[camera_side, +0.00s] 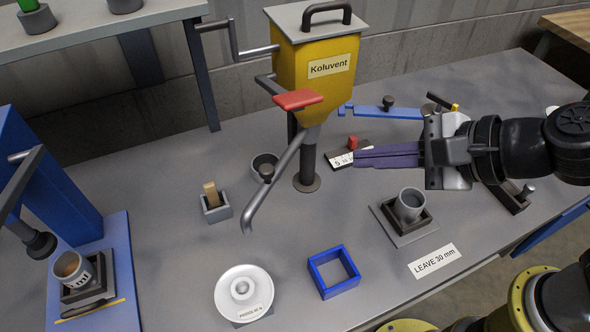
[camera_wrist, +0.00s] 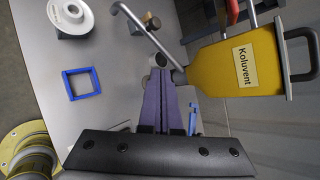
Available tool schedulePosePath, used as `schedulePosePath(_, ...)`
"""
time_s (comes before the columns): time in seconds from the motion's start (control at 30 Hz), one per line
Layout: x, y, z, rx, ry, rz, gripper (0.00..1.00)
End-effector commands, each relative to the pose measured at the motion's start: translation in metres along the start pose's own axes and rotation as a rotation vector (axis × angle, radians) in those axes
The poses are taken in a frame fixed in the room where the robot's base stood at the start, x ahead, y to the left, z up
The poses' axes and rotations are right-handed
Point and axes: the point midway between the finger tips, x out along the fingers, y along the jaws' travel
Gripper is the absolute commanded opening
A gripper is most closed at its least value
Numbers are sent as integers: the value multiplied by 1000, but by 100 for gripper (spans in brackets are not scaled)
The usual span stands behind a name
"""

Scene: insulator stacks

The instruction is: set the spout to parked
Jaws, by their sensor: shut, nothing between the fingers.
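The yellow hopper (camera_side: 310,72) marked "Koluvent" stands on a dark post. Its grey spout (camera_side: 276,185) slants down to the left, its open end above the bench between the white round dish (camera_side: 242,292) and the hopper's post. In the wrist view the spout (camera_wrist: 145,35) runs to the upper left from the hopper. My gripper (camera_side: 357,157) has purple fingers, shut and empty, right of the post and apart from the spout. In the wrist view my gripper (camera_wrist: 161,73) points toward the hopper's base. I see no readable parked mark.
A red-knobbed slide (camera_side: 352,143) sits close by my fingertips. A grey cup (camera_side: 409,205), blue square frame (camera_side: 333,272), small grey box with a wooden piece (camera_side: 214,205) and blue press (camera_side: 40,180) stand around. A red paddle (camera_side: 298,99) juts from the hopper. Bench between dish and post is clear.

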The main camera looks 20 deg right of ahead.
Motion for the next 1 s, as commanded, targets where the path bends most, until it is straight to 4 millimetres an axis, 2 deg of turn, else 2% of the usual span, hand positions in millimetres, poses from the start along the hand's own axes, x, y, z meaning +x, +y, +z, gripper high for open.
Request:
schedulePosePath(0.1, 0, 3, -1, -231, -34, -25, 0)
schedulePosePath(0.3, -3, 16, 1, -586, -102, -55, 0)
schedulePosePath(0.5, -6, 31, 0, -797, -152, -61, 0)
schedulePosePath(0.67, -6, 34, -1, -811, -159, -61, 0)
schedulePosePath(0.77, 2, 34, 0, -810, -157, -60, 0)
schedulePosePath(0.87, 14, 34, 1, -810, -156, -58, 0)
schedulePosePath(1.0, 41, 35, 5, -809, -155, -57, 0)
